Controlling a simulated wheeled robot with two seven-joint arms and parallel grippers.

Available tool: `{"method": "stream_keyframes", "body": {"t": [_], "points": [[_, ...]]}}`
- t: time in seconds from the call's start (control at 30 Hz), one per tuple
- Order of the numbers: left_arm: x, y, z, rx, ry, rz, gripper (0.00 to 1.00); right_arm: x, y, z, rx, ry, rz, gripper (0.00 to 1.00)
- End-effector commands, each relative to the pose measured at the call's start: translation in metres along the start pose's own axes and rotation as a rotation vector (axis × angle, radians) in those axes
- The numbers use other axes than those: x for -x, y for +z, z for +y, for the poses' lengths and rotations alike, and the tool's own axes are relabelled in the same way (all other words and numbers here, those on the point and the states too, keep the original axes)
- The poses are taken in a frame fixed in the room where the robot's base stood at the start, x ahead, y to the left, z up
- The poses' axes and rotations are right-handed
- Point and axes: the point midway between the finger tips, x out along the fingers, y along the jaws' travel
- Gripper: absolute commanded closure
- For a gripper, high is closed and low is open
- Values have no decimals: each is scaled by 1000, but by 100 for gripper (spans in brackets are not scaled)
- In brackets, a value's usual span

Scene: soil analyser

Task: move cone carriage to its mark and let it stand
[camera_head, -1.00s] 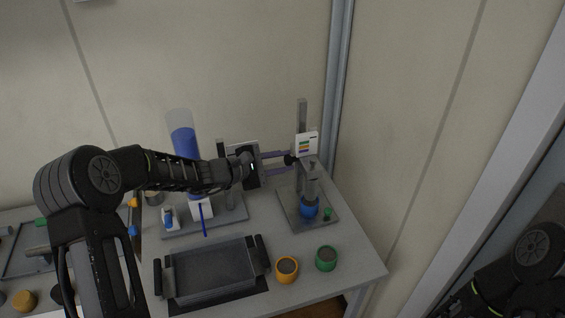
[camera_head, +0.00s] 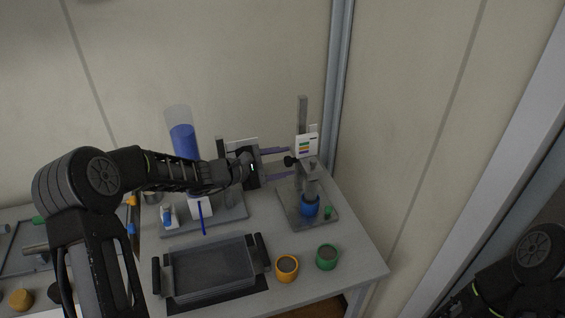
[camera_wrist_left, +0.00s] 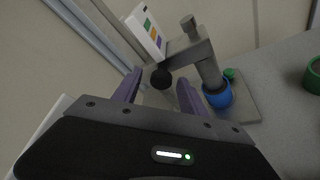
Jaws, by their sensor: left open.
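The cone carriage (camera_head: 312,168) is a grey block on an upright grey column, with a black knob (camera_head: 289,161) on its left side. It stands above a blue cup (camera_head: 310,207); the wrist view also shows the carriage (camera_wrist_left: 190,50) and the cup (camera_wrist_left: 218,96). A white card (camera_head: 307,146) with coloured bands is beside the column. My left gripper (camera_head: 292,163) is open, its purple fingers on either side of the knob with gaps showing in the wrist view (camera_wrist_left: 160,82). The cone under the carriage is hard to make out. My right gripper is out of view.
The stand's grey base (camera_head: 290,212) carries a small green part (camera_head: 327,212). An orange cup (camera_head: 286,268), a green cup (camera_head: 327,257) and a grey tray (camera_head: 212,268) are nearer the front. A tall blue-filled cylinder (camera_head: 184,142) stands behind my left arm.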

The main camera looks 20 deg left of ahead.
Motion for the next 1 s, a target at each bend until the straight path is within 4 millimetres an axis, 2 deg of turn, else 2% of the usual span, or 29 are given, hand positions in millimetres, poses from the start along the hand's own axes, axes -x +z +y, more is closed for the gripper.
{"method": "stream_keyframes", "body": {"t": [0.17, 0.5, 0.67, 1.0], "points": [[4, 10, 11, -5, 1, -1, 50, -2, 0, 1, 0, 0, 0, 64], [21, 52, 56, -6, 4, -2, 50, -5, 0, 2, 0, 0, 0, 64], [26, 65, 72, -6, 8, -5, 50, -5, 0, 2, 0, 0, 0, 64], [27, 66, 71, -1, 2, -1, 50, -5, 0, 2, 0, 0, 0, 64]]}}
